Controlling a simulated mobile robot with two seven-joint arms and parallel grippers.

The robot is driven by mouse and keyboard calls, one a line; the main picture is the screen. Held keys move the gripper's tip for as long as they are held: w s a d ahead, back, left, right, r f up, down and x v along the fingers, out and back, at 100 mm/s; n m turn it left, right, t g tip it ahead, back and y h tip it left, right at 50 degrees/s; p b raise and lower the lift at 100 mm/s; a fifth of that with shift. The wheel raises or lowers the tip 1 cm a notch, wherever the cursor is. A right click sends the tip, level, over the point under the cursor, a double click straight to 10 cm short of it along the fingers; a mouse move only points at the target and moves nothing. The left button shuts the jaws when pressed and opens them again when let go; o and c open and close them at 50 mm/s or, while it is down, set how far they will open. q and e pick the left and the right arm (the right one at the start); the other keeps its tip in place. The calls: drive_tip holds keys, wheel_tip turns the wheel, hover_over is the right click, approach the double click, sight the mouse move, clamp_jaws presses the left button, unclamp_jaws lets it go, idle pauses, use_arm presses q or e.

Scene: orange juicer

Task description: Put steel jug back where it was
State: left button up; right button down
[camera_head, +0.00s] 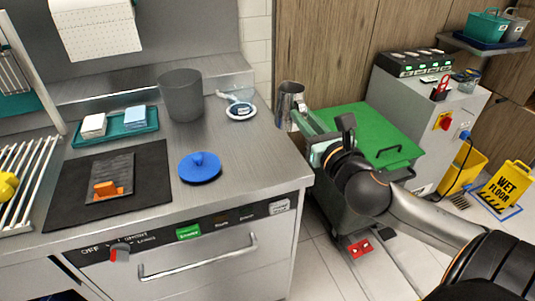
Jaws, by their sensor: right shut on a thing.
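The steel jug (289,103) is a shiny upright metal vessel near the right end of the steel counter. My right gripper (306,121) comes in from the right and is shut on the jug's right side, where its handle would be; the fingers partly hide that side. I cannot tell whether the jug's base touches the counter or hangs just beyond its edge. My left gripper is not in view.
On the counter (245,165) are a grey bin (181,95), a blue lid (200,167), a small white-rimmed dish (240,111), a teal tray (107,134) with sponges and a black mat (66,190). A green-lidded bin (360,128) stands right of the counter.

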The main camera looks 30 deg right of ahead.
drive_tip(key=w+a+f+b, duration=0.1)
drive_tip(key=w+f+b, duration=0.1)
drive_tip(key=f, duration=0.1)
drive_tip(key=w+a+f+b, duration=0.1)
drive_tip(key=w+f+b, duration=0.1)
drive_tip(key=w+f, duration=0.1)
drive_tip(key=w+a+f+b, duration=0.1)
drive_tip(key=w+f+b, duration=0.2)
drive_tip(key=f, duration=0.1)
drive_tip(key=shift+w+a+f, duration=0.2)
drive_tip(key=shift+a+f, duration=0.05)
drive_tip(key=shift+f, duration=0.25)
drive_tip(key=shift+r, duration=0.1)
drive_tip(key=c, duration=0.8)
unclamp_jaws()
drive_tip(key=shift+f, duration=0.2)
drive_tip(key=shift+c, duration=0.2)
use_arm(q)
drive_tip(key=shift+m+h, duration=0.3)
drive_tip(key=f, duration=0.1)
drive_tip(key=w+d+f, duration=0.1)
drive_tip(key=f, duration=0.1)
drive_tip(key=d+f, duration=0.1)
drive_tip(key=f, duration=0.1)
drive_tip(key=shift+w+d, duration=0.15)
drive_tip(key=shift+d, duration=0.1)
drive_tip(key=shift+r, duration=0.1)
use_arm(e)
drive_tip(key=shift+r, duration=0.15)
